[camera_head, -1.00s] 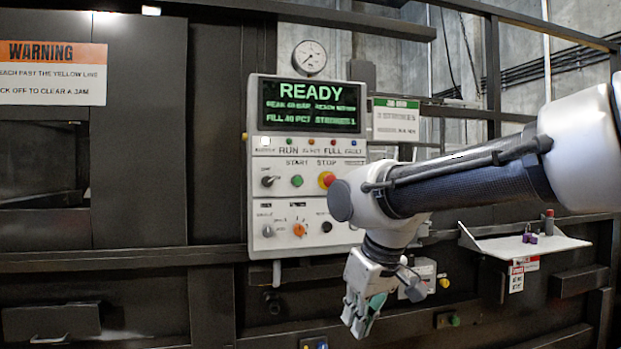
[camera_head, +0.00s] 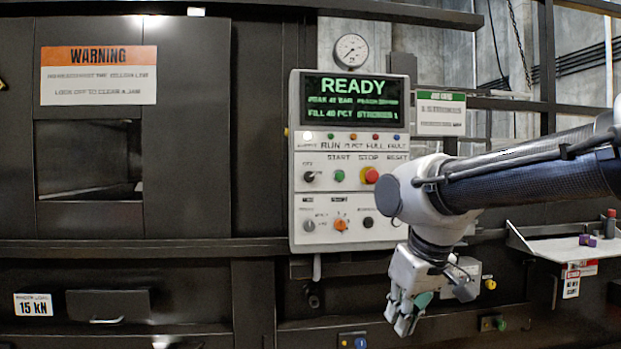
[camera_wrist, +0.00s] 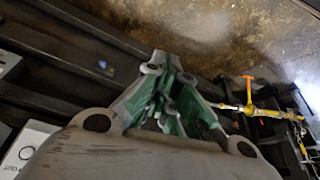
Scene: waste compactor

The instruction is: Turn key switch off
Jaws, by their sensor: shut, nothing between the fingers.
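The control panel (camera_head: 349,240) is white with a green-lit screen (camera_head: 356,103) reading READY. The key switch (camera_head: 309,177), a dark round knob with a pale piece at its right, is at the left of the upper control row. Its exact turn position is too small to read. My gripper (camera_head: 403,326) is below and right of the panel, pointing down, well apart from the key switch. Its green-padded fingers are shut and empty; they also show in the wrist view (camera_wrist: 162,62). The key switch does not show in the wrist view.
Beside the key switch are a green start button (camera_head: 339,176) and a red stop button (camera_head: 371,175). Below are a grey knob (camera_head: 309,226) and an orange knob (camera_head: 341,225). My arm covers the panel's right edge. A white shelf (camera_head: 545,247) juts out at right.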

